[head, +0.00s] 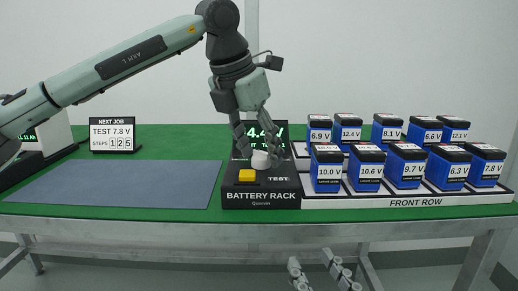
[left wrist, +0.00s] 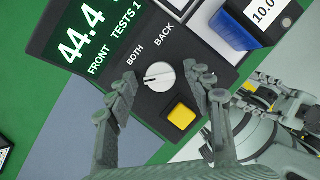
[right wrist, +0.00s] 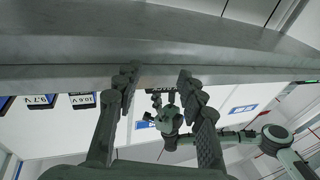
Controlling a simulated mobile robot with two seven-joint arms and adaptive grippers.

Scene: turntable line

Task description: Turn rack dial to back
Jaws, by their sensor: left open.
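The rack dial (left wrist: 159,76) is a white round knob on the black battery rack panel (head: 245,201), beside the printed words BOTH and BACK. It also shows in the head view (head: 261,160), partly hidden by my left gripper. Its exact pointing is hard to tell; the green display (left wrist: 85,45) reads 44.4, FRONT and TESTS 1. My left gripper (head: 259,146) points down over the dial, open, with one finger on each side of it; contact cannot be told. My right gripper (right wrist: 157,82) is open and empty, low in front of the table, below its edge.
A yellow button (left wrist: 181,112) sits close beside the dial. Blue batteries stand in two rows (head: 405,201) right of the rack. A grey mat (head: 120,185) lies clear on the left. A NEXT JOB sign (head: 113,134) reads TEST 7.8 V. The table edge is above my right gripper.

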